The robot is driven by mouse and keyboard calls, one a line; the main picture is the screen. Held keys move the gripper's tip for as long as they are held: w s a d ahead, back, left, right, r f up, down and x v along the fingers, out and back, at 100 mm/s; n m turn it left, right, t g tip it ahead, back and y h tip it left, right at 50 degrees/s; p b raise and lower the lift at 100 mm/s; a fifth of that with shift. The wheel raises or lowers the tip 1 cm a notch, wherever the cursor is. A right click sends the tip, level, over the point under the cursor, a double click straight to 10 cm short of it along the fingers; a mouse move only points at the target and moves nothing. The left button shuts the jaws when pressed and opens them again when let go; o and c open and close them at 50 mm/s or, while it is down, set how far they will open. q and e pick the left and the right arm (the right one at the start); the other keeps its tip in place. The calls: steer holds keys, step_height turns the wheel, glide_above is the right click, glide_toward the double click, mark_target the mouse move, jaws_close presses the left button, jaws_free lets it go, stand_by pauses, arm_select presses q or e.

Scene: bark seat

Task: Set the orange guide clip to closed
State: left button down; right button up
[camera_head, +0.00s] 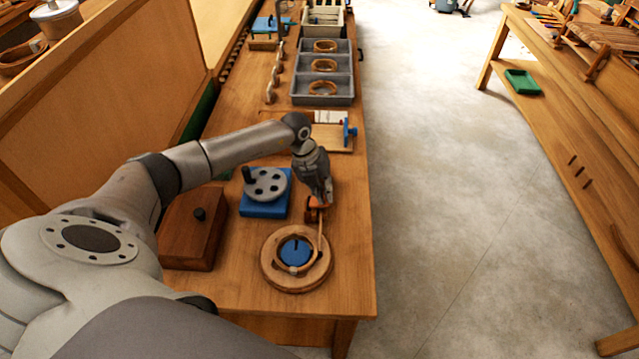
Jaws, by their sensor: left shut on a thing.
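The orange guide clip (312,213) sits on the wooden bench, just behind a round wooden ring fixture (297,284) with a blue centre. A thin light strip runs from the clip down to the ring. My left gripper (324,199) points down at the clip and is shut on it. The fingers cover part of the clip, so I cannot tell whether the clip stands open or closed. My right gripper does not show.
Left of the gripper is a blue block with a grey crank disc (267,184), and a brown wooden box (191,229) with a dark knob. A grey tray (322,90) with rings stands farther back. Open floor (440,200) lies right of the bench.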

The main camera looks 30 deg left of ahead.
arm_select(q)
steer(key=shift+w+d+f+g+y, duration=0.3)
steer(key=shift+d+g+y, duration=0.15)
steer(key=shift+y, duration=0.15)
steer(key=shift+d+f, duration=0.1)
steer(key=shift+f, duration=0.05)
steer(key=shift+f+y, duration=0.15)
steer(key=shift+y, duration=0.15)
steer(key=shift+d+f+b, duration=0.2)
steer(key=shift+b, duration=0.15)
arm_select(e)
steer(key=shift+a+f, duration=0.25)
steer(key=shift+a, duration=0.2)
arm_select(q)
steer(key=shift+d+f, duration=0.1)
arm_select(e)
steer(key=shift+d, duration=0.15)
arm_select(q)
steer(key=c, duration=1.8)
jaws_free()
steer(key=shift+o, duration=1.4)
steer(key=shift+w, duration=0.2)
